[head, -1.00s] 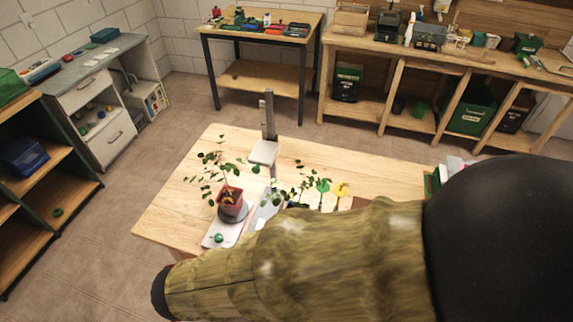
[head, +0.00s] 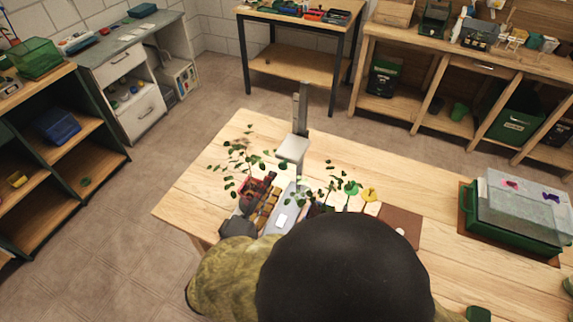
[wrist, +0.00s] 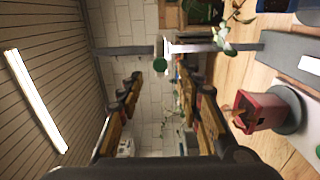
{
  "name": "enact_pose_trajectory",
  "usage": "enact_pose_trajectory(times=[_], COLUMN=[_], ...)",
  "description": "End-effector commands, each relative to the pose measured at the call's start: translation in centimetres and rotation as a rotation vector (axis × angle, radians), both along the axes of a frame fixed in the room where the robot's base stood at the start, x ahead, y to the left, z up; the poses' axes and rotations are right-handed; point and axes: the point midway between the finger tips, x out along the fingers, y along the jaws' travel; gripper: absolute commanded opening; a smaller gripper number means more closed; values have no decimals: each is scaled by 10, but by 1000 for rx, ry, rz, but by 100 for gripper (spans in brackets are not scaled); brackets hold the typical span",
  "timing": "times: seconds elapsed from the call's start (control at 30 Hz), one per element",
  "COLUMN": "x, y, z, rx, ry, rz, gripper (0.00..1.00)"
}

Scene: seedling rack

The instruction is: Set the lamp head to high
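The lamp is a grey upright post (head: 301,108) with a pale, flat lamp head (head: 292,149) partway up it, on the wooden table. In the wrist view the post lies sideways, and the lamp head (wrist: 192,47) shows beside a round green piece (wrist: 160,65). My gripper (head: 272,188) is at the front left of the lamp, apart from the head. In the wrist view its two fingers (wrist: 160,88) are spread with nothing between them. Marks for lamp height cannot be made out.
A seedling in a red pot (wrist: 262,112) stands close beside my gripper; my gripper partly covers it in the head view. More seedlings with green and yellow tags (head: 369,195) stand right of the lamp. A green lidded box (head: 512,232) is at the table's right.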

Motion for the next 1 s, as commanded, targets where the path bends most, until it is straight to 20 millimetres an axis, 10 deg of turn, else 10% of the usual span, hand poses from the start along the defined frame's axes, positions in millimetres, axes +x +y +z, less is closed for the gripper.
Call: enact_pose_trajectory(times=[0.53, 1.0], x=[64, 72], y=[-24, -26], z=[-1, -1], rx=[4, 4], ry=[1, 2], rz=[-5, -2], gripper=[36, 33])
